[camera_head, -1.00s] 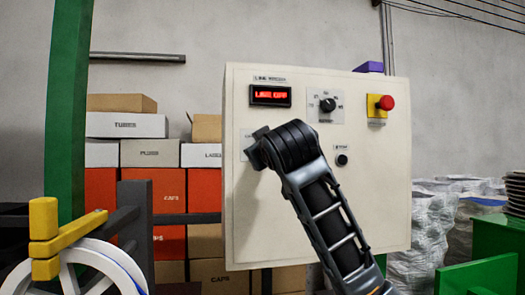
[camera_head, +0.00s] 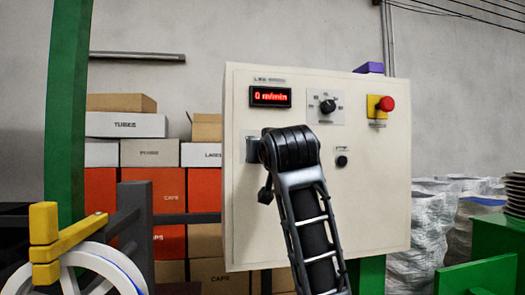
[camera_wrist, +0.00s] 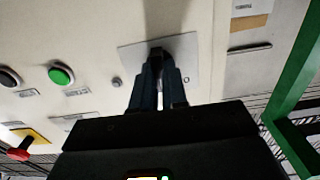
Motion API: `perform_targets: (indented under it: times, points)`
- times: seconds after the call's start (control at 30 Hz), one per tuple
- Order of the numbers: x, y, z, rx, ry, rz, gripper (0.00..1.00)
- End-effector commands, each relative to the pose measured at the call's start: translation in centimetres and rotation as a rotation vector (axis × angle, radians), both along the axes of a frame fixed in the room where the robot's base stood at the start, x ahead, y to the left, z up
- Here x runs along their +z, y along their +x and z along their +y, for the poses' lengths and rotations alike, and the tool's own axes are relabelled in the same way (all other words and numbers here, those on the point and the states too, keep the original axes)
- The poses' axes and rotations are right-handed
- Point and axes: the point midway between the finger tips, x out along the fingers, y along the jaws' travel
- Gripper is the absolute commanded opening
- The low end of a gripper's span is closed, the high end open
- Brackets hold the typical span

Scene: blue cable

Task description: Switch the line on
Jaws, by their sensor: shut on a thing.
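The cream control panel (camera_head: 375,215) stands in front of me in the head view. Its red display (camera_head: 270,96) reads "0 m/min". A pale switch plate (camera_head: 252,149) is mostly hidden behind my arm; it shows in the wrist view (camera_wrist: 190,52), with a "0" mark. My gripper (camera_wrist: 158,66) is at this plate, its fingers shut on a small dark switch handle (camera_wrist: 155,51), mostly hidden between them. In the head view my arm hides the fingers. A green button (camera_wrist: 61,75) sits left of the plate in the wrist view.
A dial (camera_head: 327,105), a red emergency stop (camera_head: 386,103) on yellow and a black button (camera_head: 342,160) are on the panel. Stacked boxes (camera_head: 150,155) stand behind at left. A white wheel (camera_head: 95,258) with yellow blocks is at lower left.

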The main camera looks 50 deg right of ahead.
Motion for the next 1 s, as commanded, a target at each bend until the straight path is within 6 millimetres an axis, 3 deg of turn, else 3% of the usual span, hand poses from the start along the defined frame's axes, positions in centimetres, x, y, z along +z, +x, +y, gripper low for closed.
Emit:
perform_targets:
  times: [0.5, 1.0]
  points:
    - [-0.07, 0.02, 0.06, 0.001, 0.336, -0.224, 0.00]
    - [-0.06, -0.05, -0.05, -0.001, 0.434, -0.292, 0.00]
